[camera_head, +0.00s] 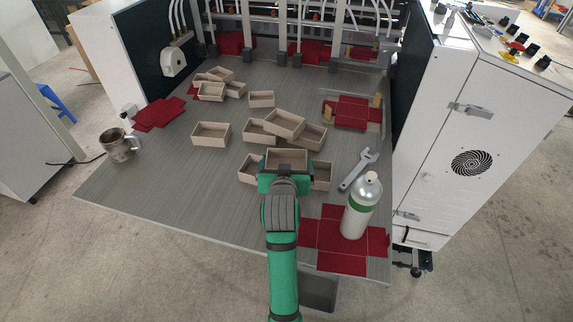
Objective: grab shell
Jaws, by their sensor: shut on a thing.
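The shells are small open tan boxes scattered on the grey table. My gripper (287,166), on the green arm, is over the front middle of the table. It is shut on a shell (288,154) just beyond my wrist; the fingers are mostly hidden. Other shells lie close beside it, one at its left (248,170) and one at its right (322,176), both partly covered. A shell (285,122) rests tilted on others just behind. A lone shell (211,134) sits to the left, and several more (212,91) are piled at the back left.
A white and green bottle (361,208) stands on a flat red sheet (322,240) at the front right. A wrench (357,170) lies behind it. A metal mug (119,146) stands at the left edge. The table's front left (170,185) is clear.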

